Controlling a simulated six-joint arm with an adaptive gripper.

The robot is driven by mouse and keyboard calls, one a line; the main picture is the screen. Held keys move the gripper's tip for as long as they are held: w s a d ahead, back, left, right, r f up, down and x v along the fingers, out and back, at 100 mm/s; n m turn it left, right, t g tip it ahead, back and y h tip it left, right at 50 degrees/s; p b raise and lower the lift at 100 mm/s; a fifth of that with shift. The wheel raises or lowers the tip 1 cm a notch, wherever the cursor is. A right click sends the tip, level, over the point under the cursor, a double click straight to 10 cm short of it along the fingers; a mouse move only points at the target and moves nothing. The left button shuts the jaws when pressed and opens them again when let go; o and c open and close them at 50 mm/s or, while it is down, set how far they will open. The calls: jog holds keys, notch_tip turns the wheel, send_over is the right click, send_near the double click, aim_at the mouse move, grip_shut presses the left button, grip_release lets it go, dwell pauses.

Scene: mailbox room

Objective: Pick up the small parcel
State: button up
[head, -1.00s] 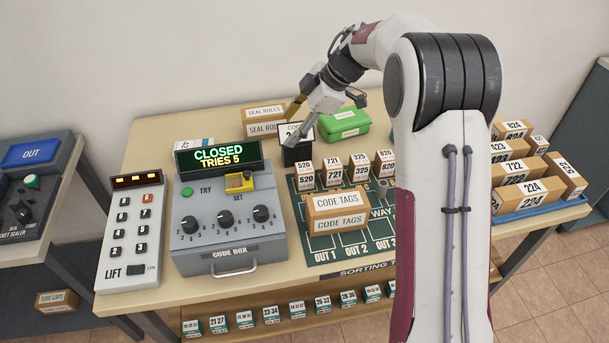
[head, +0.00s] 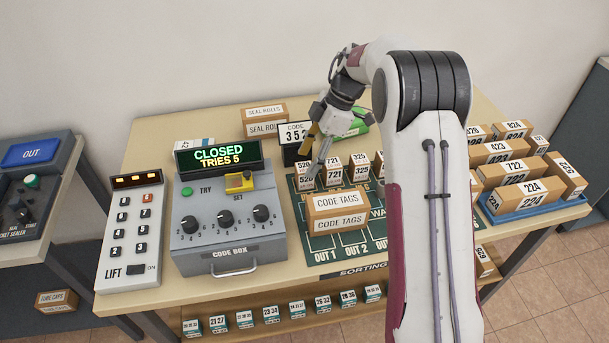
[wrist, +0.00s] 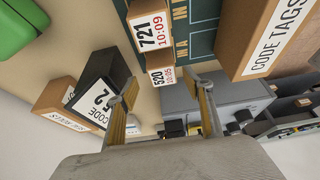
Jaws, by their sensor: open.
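Several small brown parcels with number labels stand in a row on the green sorting mat. In the head view these include the 520 parcel (head: 305,176), the 721 parcel (head: 332,170) and the 325 parcel (head: 359,167); the arm hides the rest of the row. My gripper (head: 317,150) is open and empty, pointing down close to the 520 parcel. In the wrist view the 520 parcel (wrist: 160,76) shows between the two fingertips (wrist: 167,88), with the 721 parcel (wrist: 151,28) beyond it. I cannot tell whether the fingers reach down around the 520 parcel.
The black code display (head: 294,133) stands close behind the gripper. The code tags box (head: 338,209) sits in front of the row. The code box (head: 228,232) reads CLOSED, TRIES 5. A green case (head: 360,122) is behind; a blue tray (head: 535,200) of larger parcels is at right.

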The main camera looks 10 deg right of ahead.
aim_at(296, 183)
jog(key=shift+a+f, duration=0.25)
jog(key=shift+f, duration=0.35)
jog(key=shift+f, duration=0.1)
jog(key=shift+s+x, duration=0.2)
jog(key=shift+x, duration=2.35)
jog(key=shift+a, duration=0.1)
jog(key=c, duration=1.3)
